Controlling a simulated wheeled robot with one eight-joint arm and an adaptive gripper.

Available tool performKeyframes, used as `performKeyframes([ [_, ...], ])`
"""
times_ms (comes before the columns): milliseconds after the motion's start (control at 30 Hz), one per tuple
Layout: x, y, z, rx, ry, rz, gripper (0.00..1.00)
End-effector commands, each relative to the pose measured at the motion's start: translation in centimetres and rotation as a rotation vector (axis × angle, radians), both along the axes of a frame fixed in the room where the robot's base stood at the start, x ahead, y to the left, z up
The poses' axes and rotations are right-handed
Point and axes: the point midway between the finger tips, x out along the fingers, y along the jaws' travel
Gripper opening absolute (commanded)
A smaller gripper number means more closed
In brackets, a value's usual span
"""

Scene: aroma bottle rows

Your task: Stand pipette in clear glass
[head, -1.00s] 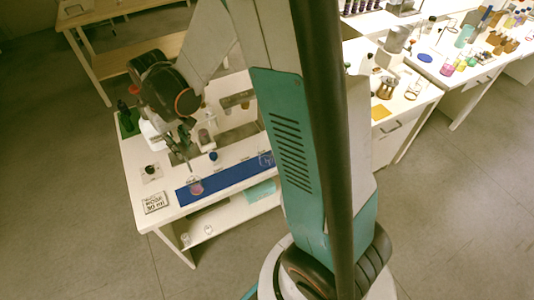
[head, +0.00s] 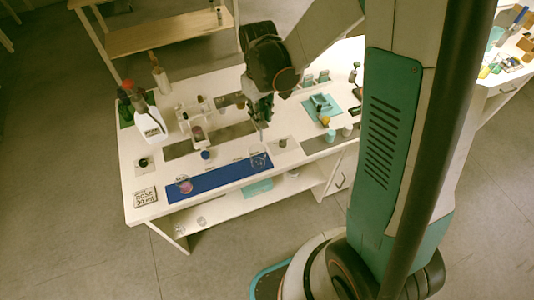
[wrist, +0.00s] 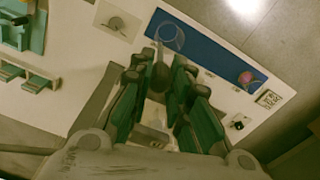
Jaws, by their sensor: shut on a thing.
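My gripper (head: 261,104) is shut on the pipette, which hangs roughly upright with its thin tip (head: 262,134) downward, above the right part of the blue mat (head: 222,180). In the wrist view the pipette's grey bulb (wrist: 161,74) sits between my green finger pads (wrist: 163,77). The clear glass (head: 259,158) stands at the mat's right end, just below the tip; it also shows in the wrist view (wrist: 169,32). The tip appears above the glass, apart from it; whether it is exactly centred I cannot tell.
A glass with pink liquid (head: 185,185) stands at the mat's left end. A label card (head: 145,196) lies at the table's front left corner. A white bottle (head: 148,122), a small blue-capped bottle (head: 205,155) and a teal tray (head: 322,107) stand around the mat.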

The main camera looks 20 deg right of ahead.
Motion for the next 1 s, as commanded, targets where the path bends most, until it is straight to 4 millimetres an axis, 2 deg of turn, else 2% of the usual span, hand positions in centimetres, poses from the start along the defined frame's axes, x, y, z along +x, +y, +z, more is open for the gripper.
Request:
performKeyframes([
  [500,0.0,0.0,-5.2,0.0,0.0,-0.001,0.12],
  [633,0.0,0.0,-5.8,0.0,0.0,-0.001,0.12],
  [867,0.0,0.0,-5.8,0.0,0.0,-0.001,0.12],
  [1000,0.0,0.0,-5.8,0.0,0.0,-0.001,0.41],
])
